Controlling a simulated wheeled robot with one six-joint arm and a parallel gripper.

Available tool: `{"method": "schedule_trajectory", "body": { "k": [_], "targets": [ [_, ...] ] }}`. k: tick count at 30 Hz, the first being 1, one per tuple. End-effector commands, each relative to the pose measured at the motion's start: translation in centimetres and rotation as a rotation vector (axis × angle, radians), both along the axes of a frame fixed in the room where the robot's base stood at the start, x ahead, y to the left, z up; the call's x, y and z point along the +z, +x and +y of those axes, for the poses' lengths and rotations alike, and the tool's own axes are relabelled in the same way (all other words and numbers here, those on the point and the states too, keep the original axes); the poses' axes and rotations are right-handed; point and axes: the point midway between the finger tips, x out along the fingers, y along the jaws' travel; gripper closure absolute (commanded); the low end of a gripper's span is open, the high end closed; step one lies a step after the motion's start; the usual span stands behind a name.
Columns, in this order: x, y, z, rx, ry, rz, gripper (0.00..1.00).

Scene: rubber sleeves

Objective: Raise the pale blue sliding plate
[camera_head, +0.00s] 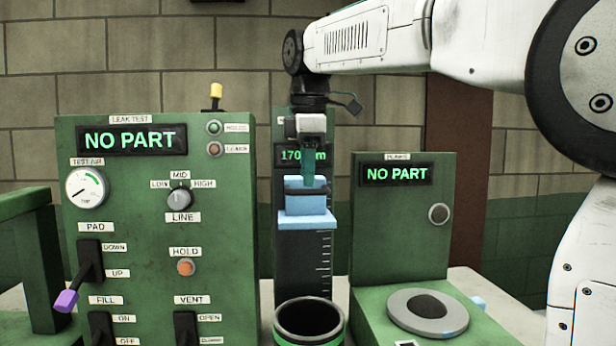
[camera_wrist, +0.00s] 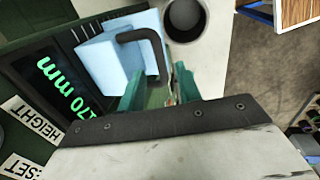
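The pale blue sliding plate (camera_head: 308,221) is on a dark green upright column with a scale, with a pale blue block above its front ledge. In the wrist view the pale blue block (camera_wrist: 105,62) carries a black bar handle (camera_wrist: 133,36). My gripper (camera_head: 313,182) points down in front of the block. In the wrist view its two green fingers (camera_wrist: 158,82) are apart, with the handle's bar showing between and just beyond them. I cannot tell whether either finger touches the bar. The column's display (camera_wrist: 62,92) reads 170 mm.
A dark open cylinder (camera_head: 308,318) with a green band stands below the plate. The leak test panel (camera_head: 150,230), with levers and a knob, stands left. A second green unit (camera_head: 400,225) with a round grey pad (camera_head: 428,312) stands right. Both panel displays read NO PART.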

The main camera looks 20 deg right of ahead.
Motion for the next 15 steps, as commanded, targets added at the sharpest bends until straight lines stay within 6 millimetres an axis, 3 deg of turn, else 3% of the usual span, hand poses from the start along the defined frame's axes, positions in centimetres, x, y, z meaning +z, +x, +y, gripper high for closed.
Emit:
{"method": "schedule_trajectory", "body": {
  "k": [9,15],
  "targets": [
    [5.0,-0.8,0.3,0.001,0.000,-0.003,0.66],
    [5.9,-1.1,0.3,0.001,0.000,-0.001,0.66]
  ]
}}
